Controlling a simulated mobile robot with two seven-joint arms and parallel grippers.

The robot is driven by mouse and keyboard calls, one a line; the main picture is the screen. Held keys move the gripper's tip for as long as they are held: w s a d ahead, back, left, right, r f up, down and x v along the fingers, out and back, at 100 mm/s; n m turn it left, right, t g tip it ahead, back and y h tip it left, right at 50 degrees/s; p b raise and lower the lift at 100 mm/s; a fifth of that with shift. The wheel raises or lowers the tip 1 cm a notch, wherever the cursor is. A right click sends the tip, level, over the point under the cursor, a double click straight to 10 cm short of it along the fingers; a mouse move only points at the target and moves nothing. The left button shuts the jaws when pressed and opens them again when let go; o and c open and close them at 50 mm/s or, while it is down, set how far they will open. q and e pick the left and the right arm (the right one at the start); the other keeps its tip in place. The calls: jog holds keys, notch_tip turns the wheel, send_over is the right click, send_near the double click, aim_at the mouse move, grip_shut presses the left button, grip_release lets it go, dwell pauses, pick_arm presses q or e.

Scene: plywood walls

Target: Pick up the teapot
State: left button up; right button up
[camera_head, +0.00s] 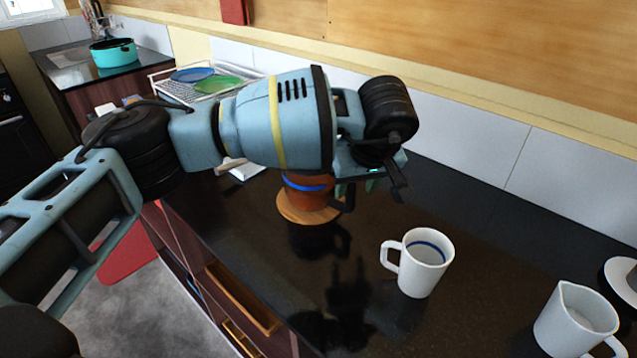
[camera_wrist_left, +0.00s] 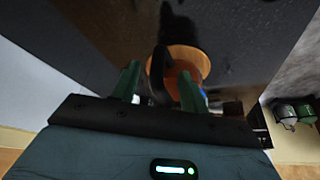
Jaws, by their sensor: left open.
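The teapot (camera_head: 307,197) is reddish-brown with a blue band and a dark handle, on a round wooden trivet (camera_head: 297,214) on the dark counter. My left arm hides its upper part in the head view. My left gripper (camera_head: 368,184) is just right of it, on the handle side. In the left wrist view, the two green fingers of my left gripper (camera_wrist_left: 160,86) are apart, with the black handle of the teapot (camera_wrist_left: 185,76) between them. I cannot tell whether they touch it. My right gripper is not in view.
A white mug (camera_head: 427,270) with a blue inner line stands right of the teapot. A white jug (camera_head: 574,322) is at the lower right. A dish rack with a green plate (camera_head: 218,84) and a blue plate (camera_head: 192,74) is behind my arm.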

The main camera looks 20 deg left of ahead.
aim_at(353, 195)
pick_arm(q)
jog(key=shift+x, duration=2.55)
jog(key=shift+c, duration=0.4)
grip_shut()
jog(key=shift+w+r, duration=0.1)
jog(key=shift+r, duration=0.05)
